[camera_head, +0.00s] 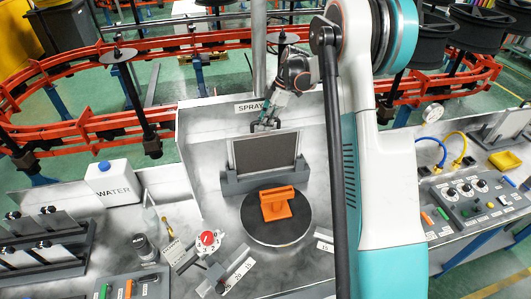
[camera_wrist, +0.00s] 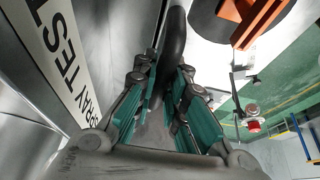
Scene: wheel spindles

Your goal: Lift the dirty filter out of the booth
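The dirty filter (camera_head: 265,153) is a dark grey panel in a pale frame. It stands upright in a grey holder (camera_head: 232,184) against the back wall of the spray booth. My gripper (camera_head: 266,126) is at the filter's top edge, pointing down. In the wrist view a thick black curved bar (camera_wrist: 175,45), which looks like the filter's handle, runs between the teal fingers of my gripper (camera_wrist: 165,75). The fingers are close to the bar on both sides. Whether they press on it cannot be told. The filter's lower edge is hidden by the holder.
An orange part (camera_head: 277,204) sits on a round dark turntable (camera_head: 275,232) in front of the filter. A white water container (camera_head: 111,181) stands at left. A red-knobbed dial (camera_head: 208,239) is at front left. A control panel (camera_head: 470,200) is at right.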

